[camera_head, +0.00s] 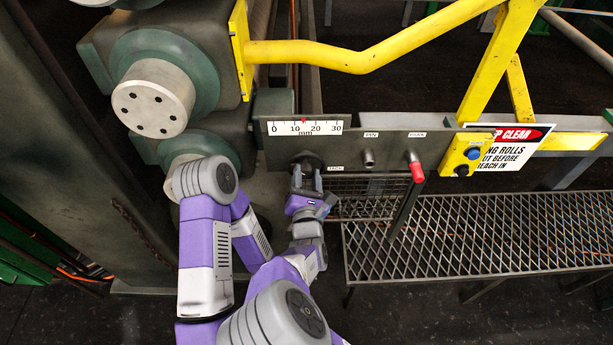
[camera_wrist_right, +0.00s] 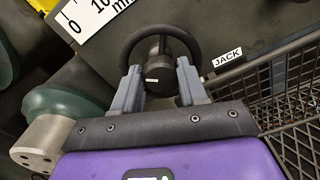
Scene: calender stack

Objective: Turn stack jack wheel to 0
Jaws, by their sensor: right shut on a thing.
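The jack wheel is a small black handwheel (camera_wrist_right: 195,44) below the scale on the dark panel, beside a JACK label (camera_wrist_right: 227,57). It also shows in the head view (camera_head: 308,160), partly covered by my gripper. My right gripper (camera_head: 306,182) reaches up to it from below. In the wrist view its two grey fingers (camera_wrist_right: 158,82) are shut on the wheel, one at each side of the hub. A short white mark shows on the hub. The white mm scale (camera_head: 305,128) runs from 0 to 30, with a small red pointer between 10 and 20. My left gripper is out of view.
Right of the wheel are a PIN knob (camera_head: 369,157) and a red-handled lever (camera_head: 416,171). A yellow rail (camera_head: 350,60) crosses above the panel. A mesh platform (camera_head: 480,235) lies at right, green-and-grey roll ends (camera_head: 154,98) at left. A warning sign (camera_head: 510,148) hangs right.

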